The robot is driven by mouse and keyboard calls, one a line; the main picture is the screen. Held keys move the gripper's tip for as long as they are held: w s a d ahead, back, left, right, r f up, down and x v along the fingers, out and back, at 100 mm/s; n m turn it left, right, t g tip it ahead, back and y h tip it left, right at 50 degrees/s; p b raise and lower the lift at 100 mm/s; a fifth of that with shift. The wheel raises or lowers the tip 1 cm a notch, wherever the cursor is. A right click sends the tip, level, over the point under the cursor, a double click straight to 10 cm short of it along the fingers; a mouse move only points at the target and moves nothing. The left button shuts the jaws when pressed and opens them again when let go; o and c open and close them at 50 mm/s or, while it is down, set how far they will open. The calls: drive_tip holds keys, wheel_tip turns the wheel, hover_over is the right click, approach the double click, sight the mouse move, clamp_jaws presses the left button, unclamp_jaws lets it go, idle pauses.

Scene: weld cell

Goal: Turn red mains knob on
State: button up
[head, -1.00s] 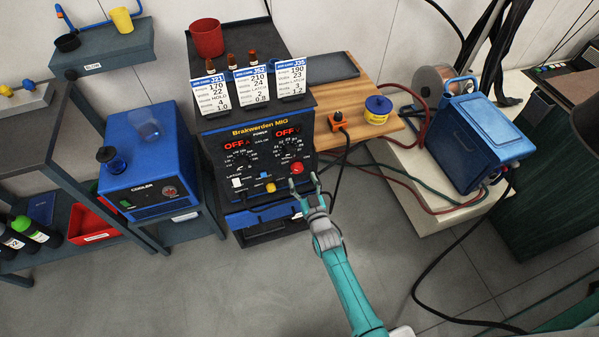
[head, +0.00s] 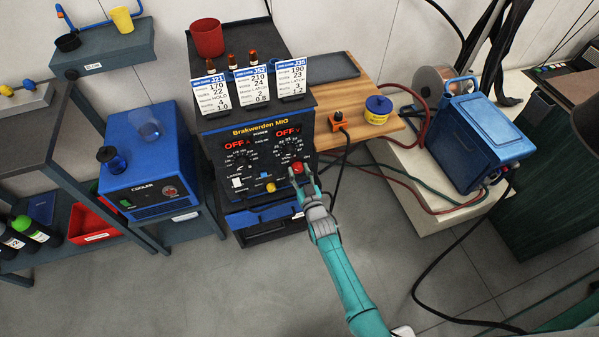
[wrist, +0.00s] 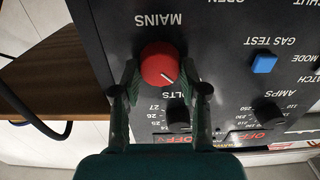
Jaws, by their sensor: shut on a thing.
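The red mains knob (wrist: 162,64) is on the front panel of the Brakwerden MIG welder, under the label MAINS in the wrist view. It has a pale pointer line on its face. In the head view the knob (head: 297,168) shows at the panel's lower right. My gripper (wrist: 165,82) is shut on the knob, one finger on each side of it. In the head view my gripper (head: 298,172) reaches the panel from below right. Both displays on the welder (head: 262,150) read OFF in red.
A blue gas test button (wrist: 263,64) and black dials sit near the knob. Three setting cards stand on the welder. A wooden shelf (head: 378,138) with an orange-capped connector and a yellow tin is to the right. A blue cooler (head: 150,165) is to the left.

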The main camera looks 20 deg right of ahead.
drive_tip(key=shift+m, duration=0.3)
drive_tip(key=m, duration=0.3)
drive_tip(key=shift+m, duration=0.4)
drive_tip(key=m, duration=0.4)
drive_tip(key=shift+d, duration=0.15)
drive_tip(key=m, duration=0.5)
drive_tip(key=shift+f, duration=0.1)
drive_tip(key=shift+f+m, duration=0.1)
drive_tip(key=shift+m, duration=2.2)
drive_tip(key=shift+d, duration=0.1)
drive_tip(key=o, duration=1.1)
